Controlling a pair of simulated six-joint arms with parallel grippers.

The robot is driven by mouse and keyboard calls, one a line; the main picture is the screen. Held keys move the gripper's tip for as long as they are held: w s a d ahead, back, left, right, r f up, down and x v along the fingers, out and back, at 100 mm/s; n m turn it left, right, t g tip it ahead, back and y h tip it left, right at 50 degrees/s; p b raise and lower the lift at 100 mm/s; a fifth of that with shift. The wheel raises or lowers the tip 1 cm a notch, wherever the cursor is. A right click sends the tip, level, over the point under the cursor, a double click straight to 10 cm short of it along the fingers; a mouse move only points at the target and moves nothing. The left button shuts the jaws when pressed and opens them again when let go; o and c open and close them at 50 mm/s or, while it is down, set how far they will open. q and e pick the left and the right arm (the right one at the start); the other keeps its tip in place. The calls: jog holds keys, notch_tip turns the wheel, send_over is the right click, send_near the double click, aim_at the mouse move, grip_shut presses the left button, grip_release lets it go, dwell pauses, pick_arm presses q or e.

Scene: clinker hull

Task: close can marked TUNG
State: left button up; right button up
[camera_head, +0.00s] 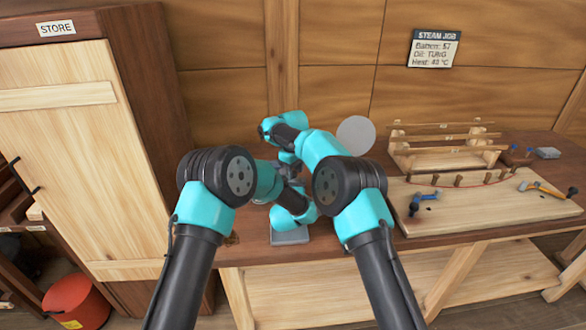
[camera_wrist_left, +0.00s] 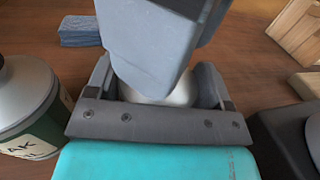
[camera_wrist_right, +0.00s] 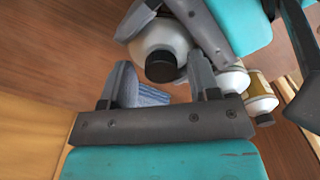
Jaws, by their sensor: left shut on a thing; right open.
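A pale grey-white can (camera_wrist_right: 158,40) with a round black top (camera_wrist_right: 160,66) stands between the fingers of my left gripper (camera_wrist_left: 155,88), which is shut on it. Its label is hidden, so I cannot read TUNG on it. I cannot tell whether the black top is a seated cap or an opening. My right gripper (camera_wrist_right: 163,85) is open and empty, its fingers close to the can's top. In the left wrist view the grey right gripper covers most of the can. In the head view my crossed arms hide the can.
A green-labelled can (camera_wrist_left: 30,110) reading partly "AK" stands left in the left wrist view. More cans (camera_wrist_right: 262,92) stand close by. A grey box (camera_head: 290,237) sits near the front edge. A tool board (camera_head: 470,205) lies right.

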notch_tip(320, 180, up, 12)
dwell(0.6)
pick_arm(q)
jog(key=o, duration=1.7)
jog(key=s, duration=0.5)
jog(key=s+a, duration=0.1)
jog(key=s, duration=0.5)
jog(key=s+a, duration=0.1)
jog(key=s, duration=0.5)
jog(key=shift+s, duration=0.15)
